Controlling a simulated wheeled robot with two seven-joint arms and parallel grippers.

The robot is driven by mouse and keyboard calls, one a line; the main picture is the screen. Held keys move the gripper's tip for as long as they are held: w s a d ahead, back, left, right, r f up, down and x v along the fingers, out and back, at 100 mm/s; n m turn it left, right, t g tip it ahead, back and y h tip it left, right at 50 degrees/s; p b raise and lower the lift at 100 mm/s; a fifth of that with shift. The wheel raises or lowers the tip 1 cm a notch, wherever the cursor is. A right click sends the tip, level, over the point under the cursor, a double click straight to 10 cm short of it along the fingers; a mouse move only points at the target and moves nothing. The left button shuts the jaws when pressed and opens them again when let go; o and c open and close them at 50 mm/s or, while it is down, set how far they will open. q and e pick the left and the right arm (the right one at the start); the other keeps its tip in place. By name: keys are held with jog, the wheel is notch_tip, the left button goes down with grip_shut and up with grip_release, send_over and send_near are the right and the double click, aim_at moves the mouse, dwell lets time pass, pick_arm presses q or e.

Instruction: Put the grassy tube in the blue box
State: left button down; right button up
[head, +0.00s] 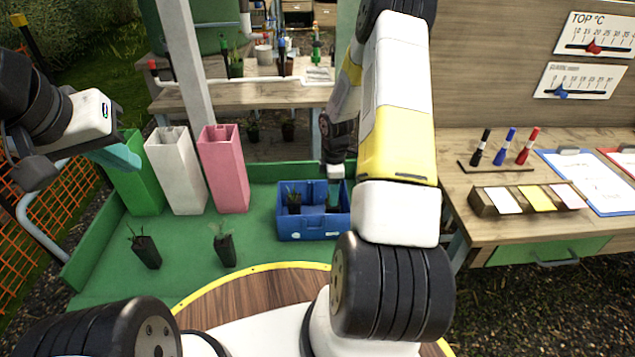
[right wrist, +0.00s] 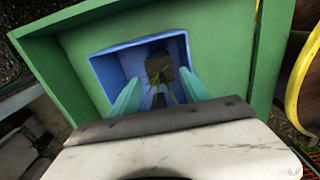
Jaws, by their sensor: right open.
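The blue box (head: 305,229) stands on the green tray, and it also shows in the right wrist view (right wrist: 108,72). A dark tube with thin green leaves (head: 294,203) stands inside its left part. My right gripper (head: 334,196) is over and partly inside the box's right part. In the right wrist view its teal fingers (right wrist: 161,92) are apart, with a brown-topped tube with narrow green leaves (right wrist: 160,67) beyond and between them. I cannot tell whether these views show the same tube. My left gripper (head: 124,156) is above the tray's left side; its finger gap is hidden.
Two dark planted tubes (head: 147,252) (head: 225,248) stand on the green tray (head: 188,255), left of the box. Green (head: 137,185), white (head: 178,172) and pink (head: 224,170) tall bins stand behind them. A wooden bench (head: 510,215) with pens and clipboards is at right.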

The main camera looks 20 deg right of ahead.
notch_tip(320, 180, up, 2)
jog(key=shift+r, duration=0.2)
jog(key=s+a+r+m+t, duration=0.1)
jog(key=s+a+r+m, duration=0.2)
jog(key=r, duration=0.9)
jog(key=s+a+r+m+t, duration=0.2)
jog(key=r+m, duration=0.1)
jog(key=r, duration=0.9)
jog(key=s+a+r+m+t+y, duration=0.1)
jog(key=s+a+r+m, duration=0.3)
jog(key=s, duration=0.5)
jog(key=s+a+r+m+t+y, duration=0.1)
jog(key=s+a+r+m, duration=0.3)
jog(key=s+r, duration=0.4)
jog(key=shift+s+a+r+t, duration=0.35)
jog(key=shift+s+t, duration=0.25)
jog(key=shift+s, duration=0.3)
